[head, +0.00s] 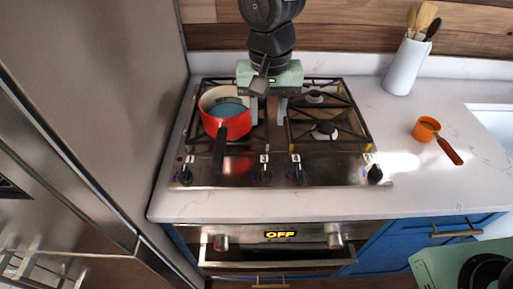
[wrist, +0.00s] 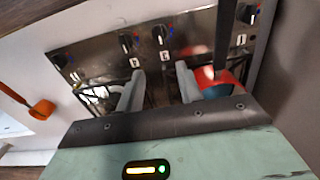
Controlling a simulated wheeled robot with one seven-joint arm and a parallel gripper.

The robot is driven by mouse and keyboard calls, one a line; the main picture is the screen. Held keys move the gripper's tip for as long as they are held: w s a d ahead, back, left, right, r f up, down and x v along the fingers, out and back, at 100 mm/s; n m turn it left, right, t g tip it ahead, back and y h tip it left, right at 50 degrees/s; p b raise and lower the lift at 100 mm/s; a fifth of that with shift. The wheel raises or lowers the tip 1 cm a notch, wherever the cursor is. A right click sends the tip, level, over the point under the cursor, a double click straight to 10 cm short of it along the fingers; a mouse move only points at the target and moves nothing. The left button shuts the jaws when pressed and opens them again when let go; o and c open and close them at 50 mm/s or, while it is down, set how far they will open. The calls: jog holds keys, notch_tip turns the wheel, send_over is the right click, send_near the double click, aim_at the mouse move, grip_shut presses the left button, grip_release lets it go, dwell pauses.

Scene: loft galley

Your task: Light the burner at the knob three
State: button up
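The gas cooktop (head: 240,172) has a row of black knobs along its front edge, each with a small numbered label. The middle pair are a left knob (head: 265,175) and a right knob (head: 297,175); the outer ones are a far left knob (head: 185,175) and a far right knob (head: 375,173). The labels are too small to read surely, so I cannot tell which is three. The middle knobs also show in the wrist view (wrist: 163,36) (wrist: 128,44). My gripper (head: 268,112) is open and empty above the cooktop, behind the knobs, its fingers (wrist: 158,90) apart. No flame shows.
A red saucepan (head: 237,127) stands on the left burners, its dark handle (head: 219,150) reaching forward near the knobs. An orange pan (head: 426,128) and a white utensil jar (head: 404,68) stand on the right counter. A tall steel appliance (head: 120,90) borders the left.

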aim_at(265, 169)
notch_tip(265, 169, down, 17)
jog(key=p, duration=0.3)
jog(key=shift+s+f, duration=0.1)
grip_shut()
